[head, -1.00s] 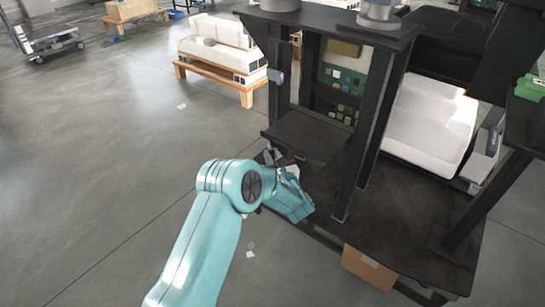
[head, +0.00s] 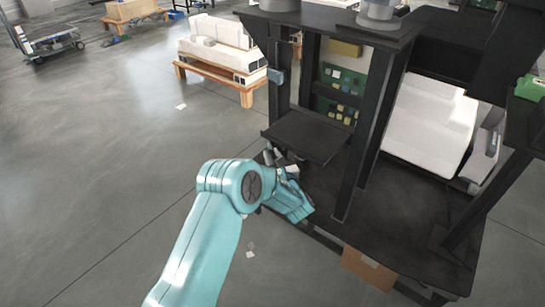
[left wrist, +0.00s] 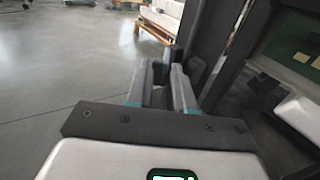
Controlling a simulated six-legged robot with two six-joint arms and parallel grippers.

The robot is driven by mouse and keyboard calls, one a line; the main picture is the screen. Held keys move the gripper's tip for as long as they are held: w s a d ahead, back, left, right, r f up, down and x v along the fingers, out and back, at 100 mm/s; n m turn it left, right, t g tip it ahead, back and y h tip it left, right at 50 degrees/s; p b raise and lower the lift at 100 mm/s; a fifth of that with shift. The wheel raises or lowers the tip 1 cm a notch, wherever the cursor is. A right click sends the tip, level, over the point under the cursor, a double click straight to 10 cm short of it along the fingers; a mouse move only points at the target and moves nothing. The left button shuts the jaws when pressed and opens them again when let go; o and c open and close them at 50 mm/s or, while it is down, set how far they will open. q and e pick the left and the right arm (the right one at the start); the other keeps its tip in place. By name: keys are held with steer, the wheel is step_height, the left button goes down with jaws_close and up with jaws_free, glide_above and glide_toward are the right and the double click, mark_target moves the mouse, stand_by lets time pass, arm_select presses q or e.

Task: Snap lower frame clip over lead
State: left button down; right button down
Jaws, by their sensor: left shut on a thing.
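My left gripper (head: 281,160) is at the foot of the dark frame post (head: 279,110), just under the left edge of a black shelf. In the left wrist view its two grey fingers (left wrist: 163,72) point away at the post and are close together on a small dark part, which I take to be the lower frame clip (left wrist: 160,72). Most of that part is hidden between the fingers. A blue-grey clip (head: 276,76) sits higher on the same post. I cannot make out the lead. My right gripper is not in view.
The black shelf (head: 305,136) juts out over the gripper. Another upright (head: 352,165) stands right of it on the dark base. Green circuit boards (head: 338,92) are behind. A cardboard box (head: 368,268) is below. The floor to the left is open.

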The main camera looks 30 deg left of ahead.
arm_select(q)
steer(key=shift+f, duration=0.1)
stand_by(0.3)
steer(key=c, duration=1.1)
jaws_free()
steer(key=shift+c, duration=0.2)
